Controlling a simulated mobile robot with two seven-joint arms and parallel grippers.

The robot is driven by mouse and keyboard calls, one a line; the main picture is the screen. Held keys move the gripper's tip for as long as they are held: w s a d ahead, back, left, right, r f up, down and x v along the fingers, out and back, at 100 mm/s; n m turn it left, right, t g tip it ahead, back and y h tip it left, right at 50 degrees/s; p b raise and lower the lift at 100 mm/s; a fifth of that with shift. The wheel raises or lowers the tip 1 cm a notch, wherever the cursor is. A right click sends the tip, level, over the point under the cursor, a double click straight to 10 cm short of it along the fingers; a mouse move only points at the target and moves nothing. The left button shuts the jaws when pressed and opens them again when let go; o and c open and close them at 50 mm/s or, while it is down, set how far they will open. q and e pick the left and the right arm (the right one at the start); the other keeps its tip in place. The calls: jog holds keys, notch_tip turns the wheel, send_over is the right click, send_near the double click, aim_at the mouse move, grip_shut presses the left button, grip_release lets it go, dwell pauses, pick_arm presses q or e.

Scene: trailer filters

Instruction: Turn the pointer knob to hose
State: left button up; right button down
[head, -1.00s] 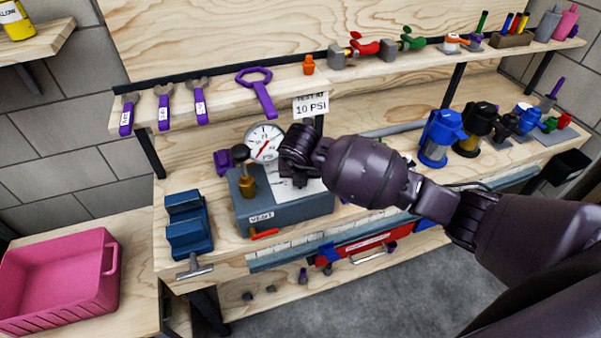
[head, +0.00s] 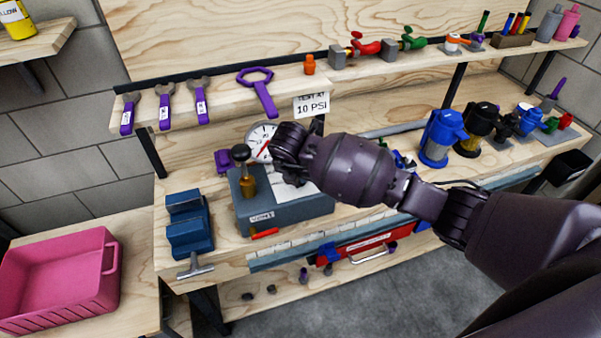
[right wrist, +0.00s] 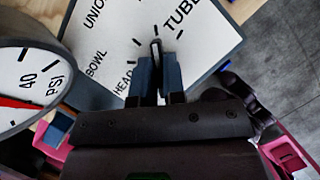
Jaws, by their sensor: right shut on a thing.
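The grey test box (head: 290,212) stands on the bench, with a white labelled plate (right wrist: 100,50) on its top. In the right wrist view the plate reads UNION, TUBE, BOWL and what looks like HEAD; no HOSE label shows. My right gripper (right wrist: 157,68) is shut on the dark pointer knob (right wrist: 156,45) on this plate. The fingers cover much of the knob, so I cannot tell which mark it points at. In the head view my right gripper (head: 285,160) is over the plate and hides the knob. My left gripper is not in view.
A pressure gauge (head: 258,136) stands close behind my right gripper, partly covered by it. A brass valve with a black knob (head: 245,175) is at the box's left. A blue vise (head: 188,225) stands further left. Blue and black filters (head: 440,138) stand to the right.

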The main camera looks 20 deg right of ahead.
jog(key=c, duration=1.2)
grip_release()
jog(key=v, duration=1)
jog(key=shift+r, duration=0.4)
jog(key=shift+s+a, duration=0.1)
